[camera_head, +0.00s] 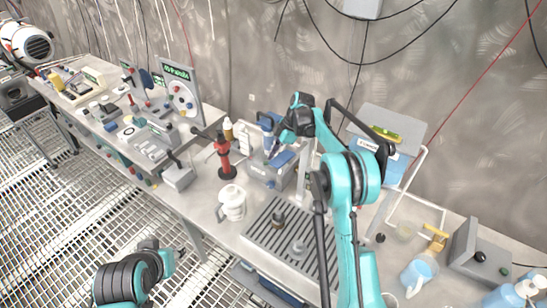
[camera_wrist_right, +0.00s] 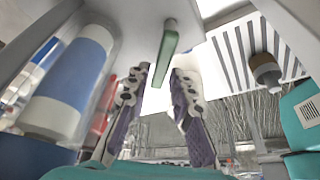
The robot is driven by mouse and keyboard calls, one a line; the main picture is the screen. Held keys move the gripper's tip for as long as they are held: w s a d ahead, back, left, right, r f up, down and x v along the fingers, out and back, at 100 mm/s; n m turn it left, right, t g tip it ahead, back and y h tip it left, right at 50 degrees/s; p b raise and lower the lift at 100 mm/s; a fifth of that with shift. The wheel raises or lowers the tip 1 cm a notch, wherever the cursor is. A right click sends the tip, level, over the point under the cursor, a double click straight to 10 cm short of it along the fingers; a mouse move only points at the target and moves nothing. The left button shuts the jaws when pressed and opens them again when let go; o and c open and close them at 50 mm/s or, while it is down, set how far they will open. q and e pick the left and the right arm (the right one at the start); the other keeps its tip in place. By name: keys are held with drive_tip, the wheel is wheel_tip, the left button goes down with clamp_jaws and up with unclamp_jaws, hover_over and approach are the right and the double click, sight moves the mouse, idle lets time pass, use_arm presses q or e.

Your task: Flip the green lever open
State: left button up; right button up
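The green lever (camera_wrist_right: 166,52) shows in the right wrist view as a flat bar on a pale grey surface. Its near end appears between the fingertips of my right gripper (camera_wrist_right: 164,76), with a gap on each side. My right gripper is open and holds nothing. In the head view, my right gripper (camera_head: 277,148) reaches down over a grey-blue machine (camera_head: 262,172) on the bench, and I cannot make out the lever there. My left gripper (camera_head: 163,257) is low at the left over the floor grating, away from the bench. Its fingers are not clear.
A white jug (camera_head: 232,203), a red stand (camera_head: 224,158) and a slatted tray (camera_head: 268,235) surround the machine. A box with a yellow-green item on top (camera_head: 384,132) stands behind my right arm. A blue-white cylinder (camera_wrist_right: 72,75) is close in the right wrist view.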

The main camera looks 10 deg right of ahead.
drive_tip(key=v, duration=1.2)
